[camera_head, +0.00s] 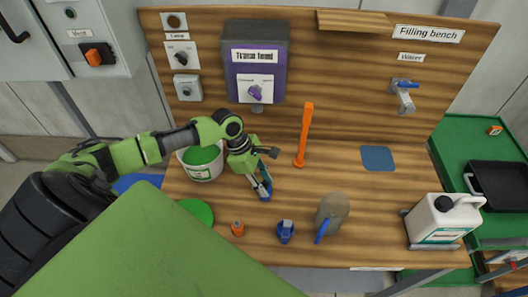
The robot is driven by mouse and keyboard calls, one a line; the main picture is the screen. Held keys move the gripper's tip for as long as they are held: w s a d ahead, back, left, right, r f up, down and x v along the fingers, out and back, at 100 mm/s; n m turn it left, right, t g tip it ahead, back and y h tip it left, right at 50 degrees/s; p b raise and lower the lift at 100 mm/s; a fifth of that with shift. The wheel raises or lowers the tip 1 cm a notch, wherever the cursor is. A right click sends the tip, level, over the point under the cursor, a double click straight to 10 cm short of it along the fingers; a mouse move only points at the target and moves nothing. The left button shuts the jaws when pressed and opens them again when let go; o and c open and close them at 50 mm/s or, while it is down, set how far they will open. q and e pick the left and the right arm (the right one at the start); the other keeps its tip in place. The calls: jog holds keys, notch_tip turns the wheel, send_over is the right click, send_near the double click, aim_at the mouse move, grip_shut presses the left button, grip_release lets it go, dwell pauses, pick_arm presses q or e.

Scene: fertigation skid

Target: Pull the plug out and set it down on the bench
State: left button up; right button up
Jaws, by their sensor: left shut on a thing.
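My left gripper (262,179) reaches in from the left over the middle of the wooden bench (340,195). It is shut on a small blue and grey piece (265,191), which looks like the plug. The fingers partly hide this piece, and I cannot tell whether it touches the bench top. A purple box labelled Transfer feed (256,58) is on the back panel above, with a small grey fitting (257,109) under it. My right gripper is not in view.
An orange upright bar (304,135) stands right of the gripper. A white bucket (203,163) stands left. An orange-capped item (238,229), a blue item (286,233) and a jug (332,210) stand in front. A white canister (441,220) stands right. The bench is clear around the blue pad (378,158).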

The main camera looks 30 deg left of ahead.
pick_arm(q)
jog(key=o, duration=1.3)
jog(key=shift+a+r, duration=0.15)
jog(key=shift+r, duration=0.05)
jog(key=v, duration=1.1)
jog(key=shift+r, duration=0.3)
jog(key=shift+s+a, duration=0.1)
jog(key=shift+s, duration=0.05)
